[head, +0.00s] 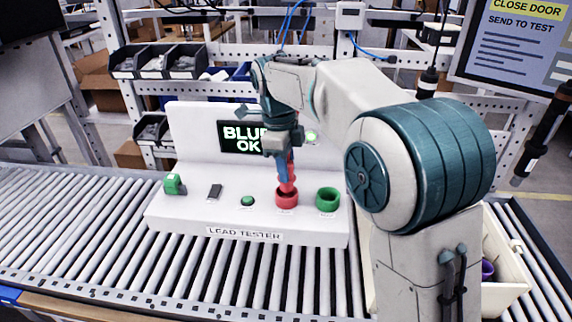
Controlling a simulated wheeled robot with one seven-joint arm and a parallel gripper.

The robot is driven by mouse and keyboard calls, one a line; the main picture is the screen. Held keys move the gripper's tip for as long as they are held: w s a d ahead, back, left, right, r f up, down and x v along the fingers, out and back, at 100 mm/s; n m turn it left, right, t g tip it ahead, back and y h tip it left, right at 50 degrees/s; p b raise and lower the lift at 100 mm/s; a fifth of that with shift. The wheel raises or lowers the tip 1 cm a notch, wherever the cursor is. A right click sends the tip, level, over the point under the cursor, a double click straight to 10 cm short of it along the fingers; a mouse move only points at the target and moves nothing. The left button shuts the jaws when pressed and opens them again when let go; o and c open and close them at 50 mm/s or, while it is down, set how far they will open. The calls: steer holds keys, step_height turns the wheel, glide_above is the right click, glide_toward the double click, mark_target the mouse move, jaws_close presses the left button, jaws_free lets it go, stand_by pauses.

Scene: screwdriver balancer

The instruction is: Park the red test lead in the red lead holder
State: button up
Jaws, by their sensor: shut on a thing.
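The white lead tester (190,215) stands on the roller conveyor. The red lead holder (286,202) is a red ring-shaped cup on its deck, just left of the green holder (328,200). My gripper (285,168) points down above the red holder and is shut on the red test lead (287,187). The lead looks roughly upright, with its lower end at the mouth of the red holder. I cannot tell how deep it sits inside. The gripper covers much of the lead's upper part.
The tester's screen (243,136) reads "BLUE OK", partly hidden by my arm. A green clip-like part (174,184), a dark block (214,191) and a green button (247,201) sit left of the holders. A cream bin (505,265) stands at the right.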

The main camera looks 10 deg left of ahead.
steer(key=shift+f+b, duration=1.1)
steer(key=shift+f, duration=0.7)
steer(key=o, duration=1.2)
steer(key=shift+c, duration=0.2)
step_height(320, 180, up, 14)
steer(key=a, duration=0.1)
steer(key=shift+a+f, duration=0.15)
steer(key=shift+a, duration=0.15)
steer(key=shift+w+d, duration=0.1)
